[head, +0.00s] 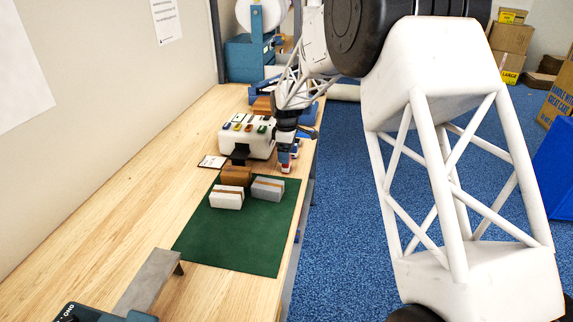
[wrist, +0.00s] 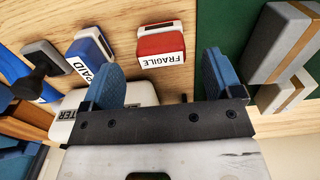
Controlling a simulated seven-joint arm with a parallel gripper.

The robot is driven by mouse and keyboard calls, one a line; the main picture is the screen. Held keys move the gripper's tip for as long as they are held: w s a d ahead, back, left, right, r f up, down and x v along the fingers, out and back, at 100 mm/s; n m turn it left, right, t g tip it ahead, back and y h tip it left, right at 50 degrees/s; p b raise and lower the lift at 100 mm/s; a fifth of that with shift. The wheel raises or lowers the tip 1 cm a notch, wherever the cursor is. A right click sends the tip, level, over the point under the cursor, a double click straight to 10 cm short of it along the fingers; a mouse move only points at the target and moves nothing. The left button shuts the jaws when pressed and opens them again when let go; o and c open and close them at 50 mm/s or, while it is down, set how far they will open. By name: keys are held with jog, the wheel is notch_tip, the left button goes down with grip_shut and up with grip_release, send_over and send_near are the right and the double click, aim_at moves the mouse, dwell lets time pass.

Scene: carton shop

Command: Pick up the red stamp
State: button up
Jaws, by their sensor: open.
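The red stamp (wrist: 162,43), red with a white end label reading FRAGILE, rests on the wooden table in the wrist view. My gripper (wrist: 164,76) has its two blue fingers spread apart, one on each side of the stamp's line. The stamp shows beyond the fingertips, with nothing held between them. In the head view my gripper (head: 286,148) is low over the table's right side, just past the green mat. There the stamps are small and partly hidden by it.
A blue stamp marked PAID (wrist: 92,48) and a dark stamp (wrist: 42,60) lie left of the red one. The green mat (head: 235,238) carries a white carton (head: 226,198), a grey carton (head: 267,190) and a brown one (head: 236,175). A white machine (head: 233,143) stands behind.

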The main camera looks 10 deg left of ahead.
jog(key=shift+f, duration=2.55)
jog(key=c, duration=1)
jog(key=shift+r, duration=0.2)
jog(key=shift+c, duration=0.2)
jog(key=shift+r, duration=0.55)
notch_tip(320, 180, up, 2)
jog(key=shift+r, duration=0.1)
jog(key=s+d, duration=0.2)
jog(key=s, duration=0.3)
jog(key=s+d+r, duration=0.1)
jog(key=s+d, duration=0.1)
jog(key=s, duration=0.3)
jog(key=s+d, duration=0.2)
jog(key=s, duration=0.2)
jog(key=shift+s+d+r, duration=0.15)
jog(key=shift+s+d, duration=0.1)
jog(key=shift+s, duration=0.15)
